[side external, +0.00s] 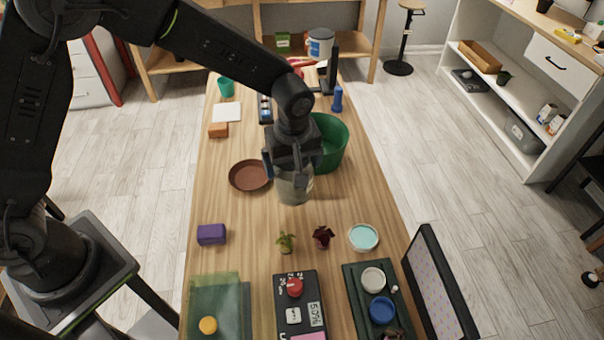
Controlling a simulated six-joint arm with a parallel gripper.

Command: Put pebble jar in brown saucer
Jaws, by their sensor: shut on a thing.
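The pebble jar (295,188) is a clear, greyish jar in the middle of the table. My gripper (291,172) is shut on its upper part from above, and its fingers hide the jar's top. I cannot tell whether the jar's base touches the table. The brown saucer (247,187) is a round, shallow, reddish-brown dish just left of the jar. It looks empty, and its right edge lies close to my gripper.
A green pot (333,143) stands right behind my gripper. Small plants (286,242) and a light-blue dish (363,237) are nearer the front. The table between saucer and purple block is clear.

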